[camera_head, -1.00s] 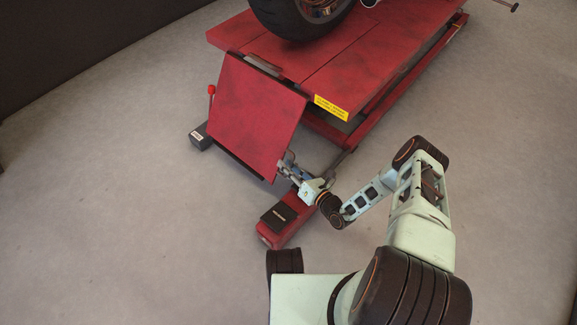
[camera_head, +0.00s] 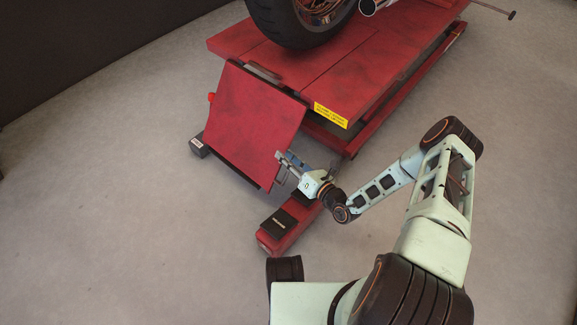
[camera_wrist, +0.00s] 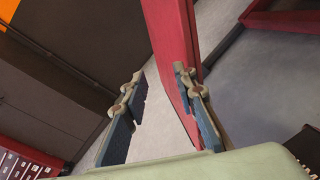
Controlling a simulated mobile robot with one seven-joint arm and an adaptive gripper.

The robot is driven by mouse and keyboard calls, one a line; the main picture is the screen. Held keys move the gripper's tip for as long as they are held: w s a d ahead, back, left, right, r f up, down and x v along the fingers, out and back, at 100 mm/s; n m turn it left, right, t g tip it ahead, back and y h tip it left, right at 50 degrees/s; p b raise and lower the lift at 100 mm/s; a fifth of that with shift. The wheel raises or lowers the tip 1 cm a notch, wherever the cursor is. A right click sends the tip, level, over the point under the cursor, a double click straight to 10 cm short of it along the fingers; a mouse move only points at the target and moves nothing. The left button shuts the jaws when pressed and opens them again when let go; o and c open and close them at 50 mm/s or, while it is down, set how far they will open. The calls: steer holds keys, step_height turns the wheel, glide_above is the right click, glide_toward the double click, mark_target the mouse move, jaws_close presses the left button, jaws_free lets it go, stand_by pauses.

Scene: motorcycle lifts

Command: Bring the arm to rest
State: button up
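My gripper (camera_head: 284,164) is beside the right edge of the lift's tilted red ramp plate (camera_head: 252,120), above the floor. In the wrist view its two fingers stand apart, so my gripper (camera_wrist: 158,74) is open, with nothing held between them. The red plate (camera_wrist: 172,40) shows behind the fingers, close to the right one; whether they touch is unclear. My arm reaches out bent from the lower right.
The red motorcycle lift (camera_head: 325,75) carries a motorcycle whose wheel (camera_head: 290,25) shows at the top. A red foot with a black pad (camera_head: 281,222) lies below my gripper. Open grey floor (camera_head: 110,220) spreads left and right. A dark wall (camera_head: 70,50) stands at upper left.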

steer(key=shift+s+r, duration=0.1)
steer(key=shift+r, duration=0.2)
steer(key=shift+d, duration=0.1)
